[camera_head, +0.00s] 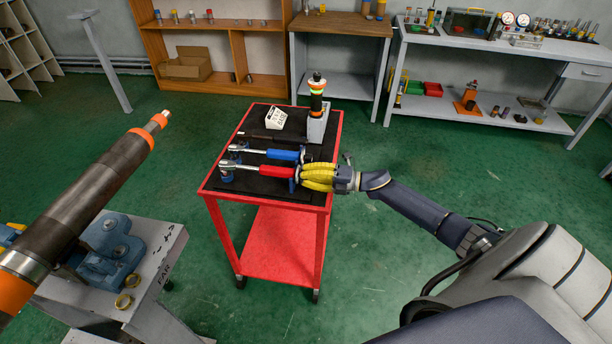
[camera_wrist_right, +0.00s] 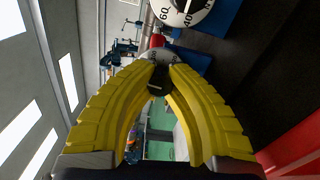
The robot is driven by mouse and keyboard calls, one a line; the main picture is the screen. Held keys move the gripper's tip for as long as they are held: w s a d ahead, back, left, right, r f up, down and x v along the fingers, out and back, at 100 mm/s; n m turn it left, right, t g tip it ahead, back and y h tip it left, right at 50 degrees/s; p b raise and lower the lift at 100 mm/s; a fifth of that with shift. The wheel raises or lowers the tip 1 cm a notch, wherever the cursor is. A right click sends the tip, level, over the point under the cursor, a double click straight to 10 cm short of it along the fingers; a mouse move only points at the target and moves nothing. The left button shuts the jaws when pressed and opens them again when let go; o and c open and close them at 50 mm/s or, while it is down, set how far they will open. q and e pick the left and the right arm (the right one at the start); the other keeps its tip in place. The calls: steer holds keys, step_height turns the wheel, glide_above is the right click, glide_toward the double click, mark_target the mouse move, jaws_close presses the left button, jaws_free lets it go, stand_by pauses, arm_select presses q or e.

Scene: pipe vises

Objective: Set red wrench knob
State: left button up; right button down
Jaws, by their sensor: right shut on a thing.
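The red wrench (camera_head: 262,171) lies along the front part of the black-topped red cart (camera_head: 210,185). Its handle end with the knob points right. My right gripper (camera_head: 304,178) has its yellow fingers at that end. In the right wrist view its fingertips (camera_wrist_right: 161,75) are shut on the dark knob (camera_wrist_right: 156,88), in front of a partly hidden white dial (camera_wrist_right: 145,55) and a bit of red handle (camera_wrist_right: 157,41). The blue wrench (camera_head: 268,153) lies parallel just behind the red one. Its numbered dial (camera_wrist_right: 182,11) shows close by in the right wrist view. My left gripper is out of view.
A grey stand with an orange-and-green-topped tool (camera_head: 316,100) and a white marked block (camera_head: 275,118) stand at the cart's back. A large pipe (camera_head: 100,195) and blue vise (camera_head: 110,245) are at left. Green floor right of the cart is clear below my arm.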

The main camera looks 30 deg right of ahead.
steer(key=n, duration=0.7)
stand_by(0.6)
steer(key=c, duration=1.1)
jaws_free()
steer(key=shift+c, duration=0.2)
steer(key=shift+d, duration=0.1)
steer(key=v, duration=1.2)
steer(key=shift+s, duration=0.1)
